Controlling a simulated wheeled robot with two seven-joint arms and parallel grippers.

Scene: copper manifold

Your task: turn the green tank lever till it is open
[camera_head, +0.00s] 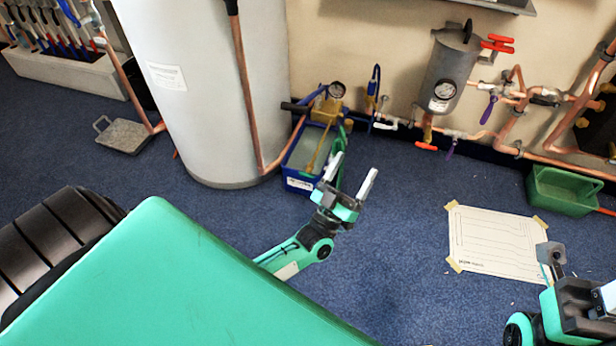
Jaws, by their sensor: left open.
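My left gripper (351,172) is open and empty, its two pale fingers pointing up and away, in front of the blue pump box (298,180). A narrow green piece (341,147) shows just behind its left finger, beside the box. It is partly hidden, and I cannot tell whether it is the green tank lever or how it is turned. The large white tank (205,90) stands left of the box, with a copper pipe down its front. My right gripper (552,262) is at the lower right, partly seen, away from the pipework; its jaws are unclear.
A grey vessel (450,68) with a gauge hangs on the wall, with a red lever (497,44), purple levers (488,108) and copper pipes around it. A green tub (565,190) stands at right. A taped paper sheet (497,240) lies on the floor.

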